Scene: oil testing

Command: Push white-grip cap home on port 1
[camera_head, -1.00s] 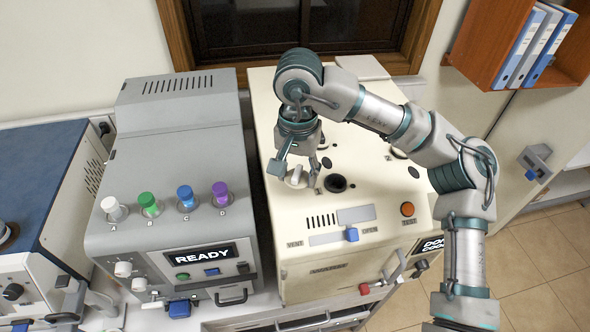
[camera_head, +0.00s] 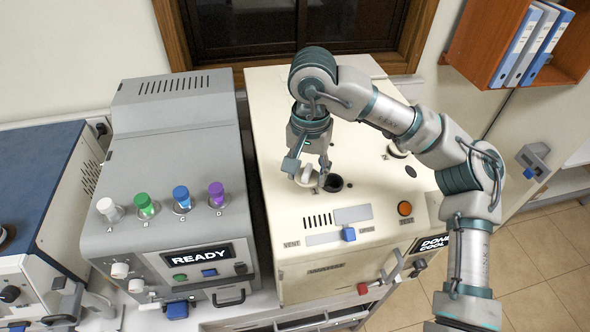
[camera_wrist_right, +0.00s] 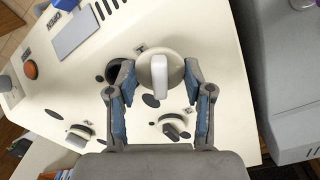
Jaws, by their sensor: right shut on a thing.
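The white-grip cap (camera_head: 306,177) is a pale round cap with a white bar grip. My right gripper (camera_head: 308,176) is shut on it and holds it just left of a dark open port (camera_head: 333,184) on the cream machine (camera_head: 330,260). In the right wrist view the cap (camera_wrist_right: 160,70) sits between the fingertips (camera_wrist_right: 160,78), and the dark port (camera_wrist_right: 116,72) shows beside it, partly behind the left finger. The cap overlaps the port's edge at most; its height above the panel is hard to tell. My left gripper is not in view.
Two more caps with dark or grey grips (camera_wrist_right: 172,128) (camera_wrist_right: 80,136) sit on the cream panel. The grey machine (camera_head: 175,115) with several coloured-top vials and a READY display (camera_head: 200,257) stands to the left. An orange button (camera_head: 405,208) and a blue slider (camera_head: 349,234) are in front.

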